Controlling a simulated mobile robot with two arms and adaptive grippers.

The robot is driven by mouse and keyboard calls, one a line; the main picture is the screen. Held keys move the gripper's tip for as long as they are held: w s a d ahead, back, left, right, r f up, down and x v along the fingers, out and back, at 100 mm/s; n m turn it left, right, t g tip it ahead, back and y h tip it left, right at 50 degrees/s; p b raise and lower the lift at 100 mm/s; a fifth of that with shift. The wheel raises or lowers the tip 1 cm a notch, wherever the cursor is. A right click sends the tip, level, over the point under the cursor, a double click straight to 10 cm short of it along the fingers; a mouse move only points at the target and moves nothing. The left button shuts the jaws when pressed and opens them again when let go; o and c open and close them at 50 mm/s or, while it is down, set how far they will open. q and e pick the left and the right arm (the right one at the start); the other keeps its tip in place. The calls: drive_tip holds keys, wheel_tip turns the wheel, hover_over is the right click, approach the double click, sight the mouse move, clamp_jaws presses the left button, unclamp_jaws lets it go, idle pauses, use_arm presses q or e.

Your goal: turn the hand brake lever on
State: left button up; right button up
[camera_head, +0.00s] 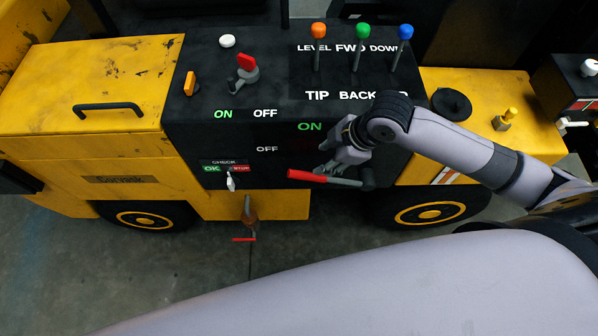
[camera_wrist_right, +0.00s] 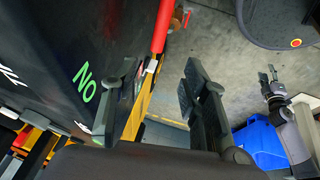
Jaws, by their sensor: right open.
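The hand brake lever (camera_head: 330,180) has a red grip at its left end and a grey rod. It sticks out nearly level from the front of the black panel, below the green ON and white OFF labels. My right gripper (camera_head: 332,166) is open just above the lever. In the right wrist view the lever's red grip (camera_wrist_right: 162,25) lies beyond the open fingers (camera_wrist_right: 162,85), nearer the left finger. I cannot tell whether a finger touches it. What looks like my left gripper (camera_wrist_right: 269,76) shows small at the right of that view; its opening is unclear.
A red-topped switch (camera_head: 247,72), an orange switch (camera_head: 190,83) and levers with orange (camera_head: 319,31), green (camera_head: 362,31) and blue (camera_head: 405,32) knobs stand on the panel. A red-handled crank (camera_head: 245,238) hangs below. A blue box (camera_wrist_right: 257,142) stands on the floor.

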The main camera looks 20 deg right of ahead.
sight(301, 174)
drive_tip(key=x, duration=1.7)
drive_tip(key=shift+p, duration=0.4)
clamp_jaws()
